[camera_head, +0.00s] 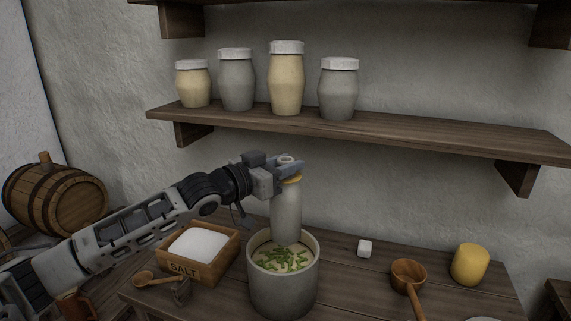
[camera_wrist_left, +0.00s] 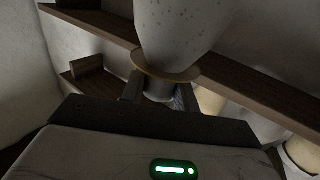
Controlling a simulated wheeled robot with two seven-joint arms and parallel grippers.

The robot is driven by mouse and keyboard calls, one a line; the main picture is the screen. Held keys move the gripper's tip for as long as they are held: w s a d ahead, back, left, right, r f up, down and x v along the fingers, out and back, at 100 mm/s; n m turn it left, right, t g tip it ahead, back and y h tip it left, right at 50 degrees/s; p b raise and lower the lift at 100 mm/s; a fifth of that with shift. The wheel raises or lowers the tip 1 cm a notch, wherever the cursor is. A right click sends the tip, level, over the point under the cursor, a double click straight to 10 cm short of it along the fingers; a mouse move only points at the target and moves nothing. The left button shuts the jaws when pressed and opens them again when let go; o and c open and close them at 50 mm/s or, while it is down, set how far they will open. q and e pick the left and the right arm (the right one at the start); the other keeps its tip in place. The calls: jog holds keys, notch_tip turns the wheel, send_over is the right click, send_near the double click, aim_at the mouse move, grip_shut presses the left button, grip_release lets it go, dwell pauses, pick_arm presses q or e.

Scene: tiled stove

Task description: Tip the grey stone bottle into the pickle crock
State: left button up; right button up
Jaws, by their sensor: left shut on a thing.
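The grey stone bottle (camera_head: 286,217) is held by its neck, close to upright, with its narrow mouth up and a tan collar below the neck. My left gripper (camera_head: 286,167) is shut on that neck, above the collar. The bottle's lower end overlaps the far rim of the pickle crock (camera_head: 283,290); I cannot tell its exact height above it. The crock is grey, open, and holds green pieces in pale liquid. In the left wrist view, the speckled bottle body (camera_wrist_left: 183,30) fills the top and its neck sits between the fingers (camera_wrist_left: 157,95). My right gripper is not in view.
A wooden salt box (camera_head: 200,271) stands left of the crock, with a small wooden spoon (camera_head: 150,279) before it. A shelf (camera_head: 400,131) with jars runs above, behind the gripper.

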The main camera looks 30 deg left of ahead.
pick_arm(q)
jog(key=shift+r, duration=0.4)
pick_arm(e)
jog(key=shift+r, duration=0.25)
